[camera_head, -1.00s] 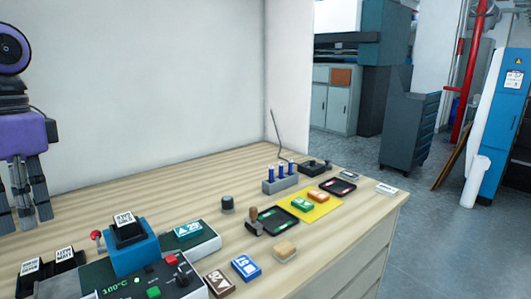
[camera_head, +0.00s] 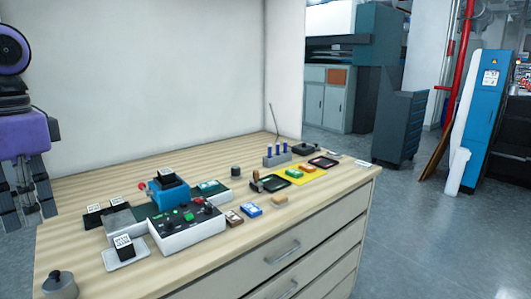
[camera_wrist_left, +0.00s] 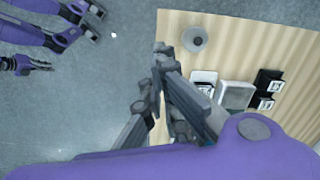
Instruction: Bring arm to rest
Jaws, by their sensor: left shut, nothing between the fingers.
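My left gripper (camera_head: 22,205) hangs at the left edge of the head view, fingers pointing down, beside the table's (camera_head: 80,262) left end. In the left wrist view its fingers (camera_wrist_left: 160,62) are together with nothing between them. The floor and the table edge lie beneath and past them. The gripper touches nothing that I can see.
On the table stand a control unit (camera_head: 187,230), a white tray (camera_head: 125,260) with a stamp, a grey knobbed weight (camera_head: 60,287) at the near left corner, and a yellow mat (camera_head: 313,173). Drawers (camera_head: 300,265) face front. A cabinet (camera_head: 400,125) stands behind right.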

